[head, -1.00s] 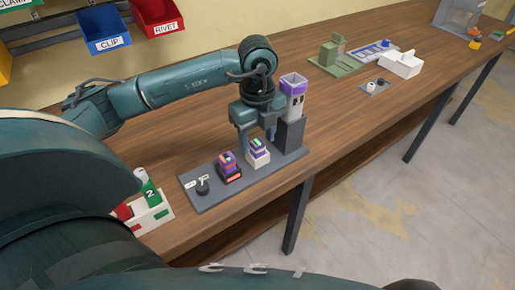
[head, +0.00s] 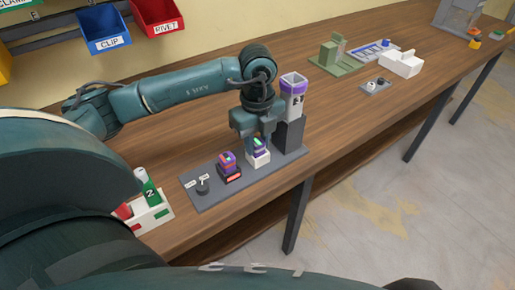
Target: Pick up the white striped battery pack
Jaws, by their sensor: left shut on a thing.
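A small striped battery pack (head: 260,144) in purple, green and dark colours sits in a white socket box (head: 259,159) on the grey board. My left gripper (head: 258,139) points down over it and is shut on its upper part, hiding some of it. The pack is still down at the box; I cannot tell whether it has lifted at all. A similar purple and orange pack (head: 227,160) sits in a black box (head: 231,176) just to the left. My right gripper is not in view.
The grey board (head: 210,201) also holds a black knob (head: 202,187) and a tall grey stand with a white and purple holder (head: 293,95) close right of the gripper. A white-and-red rack (head: 151,217) stands left.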

